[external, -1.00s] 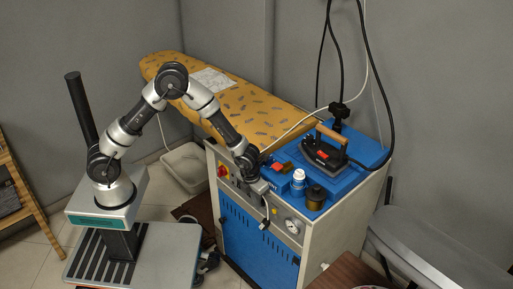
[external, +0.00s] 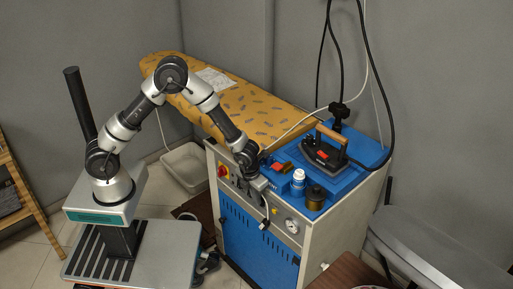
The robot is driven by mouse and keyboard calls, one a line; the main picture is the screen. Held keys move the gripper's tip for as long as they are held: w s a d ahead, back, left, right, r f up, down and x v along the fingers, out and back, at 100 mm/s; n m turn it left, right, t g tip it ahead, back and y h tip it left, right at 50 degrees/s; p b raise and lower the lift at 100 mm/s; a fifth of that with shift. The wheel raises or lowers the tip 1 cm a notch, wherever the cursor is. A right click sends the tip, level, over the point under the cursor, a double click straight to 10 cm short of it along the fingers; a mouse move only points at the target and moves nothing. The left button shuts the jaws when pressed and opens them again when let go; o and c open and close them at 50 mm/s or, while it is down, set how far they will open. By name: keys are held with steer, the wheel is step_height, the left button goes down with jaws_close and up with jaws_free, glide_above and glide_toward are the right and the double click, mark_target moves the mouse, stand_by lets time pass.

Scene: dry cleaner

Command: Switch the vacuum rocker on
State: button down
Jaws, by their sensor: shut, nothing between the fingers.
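The control panel (external: 289,239) is on the front of the blue and white ironing station. My gripper (external: 264,225) is shut and empty, pointing down close in front of this panel. A red knob on a yellow plate (external: 223,171) shows at the panel's left end. A small orange-red spot (external: 275,211) shows just right of my gripper. The vacuum rocker cannot be made out; my wrist and gripper cover part of the panel. Whether the fingertips touch the panel cannot be told.
An iron (external: 324,153), a white bottle (external: 298,180) and a brown spool-like jar (external: 315,197) stand on the blue top. A pressure gauge (external: 292,225) is right of my gripper. The yellow ironing board (external: 250,114) lies behind. A grey chair-like thing (external: 420,245) stands at the right.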

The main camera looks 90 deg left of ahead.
steer(key=s+d+r+p, duration=0.1)
steer(key=d+r, duration=0.1)
steer(key=r, duration=0.3)
steer(key=s+d+r+p, duration=0.1)
steer(key=s+r+p, duration=0.1)
steer(key=r, duration=0.3)
steer(key=shift+s+d+r, duration=0.2)
steer(key=shift+s+d, duration=0.1)
steer(key=shift+d, duration=0.05)
steer(key=f+b, duration=0.1)
steer(key=b, duration=0.1)
steer(key=shift+d+f+b, duration=0.1)
steer(key=shift+f+b, duration=0.15)
steer(key=shift+b, duration=0.15)
steer(key=shift+f, duration=0.15)
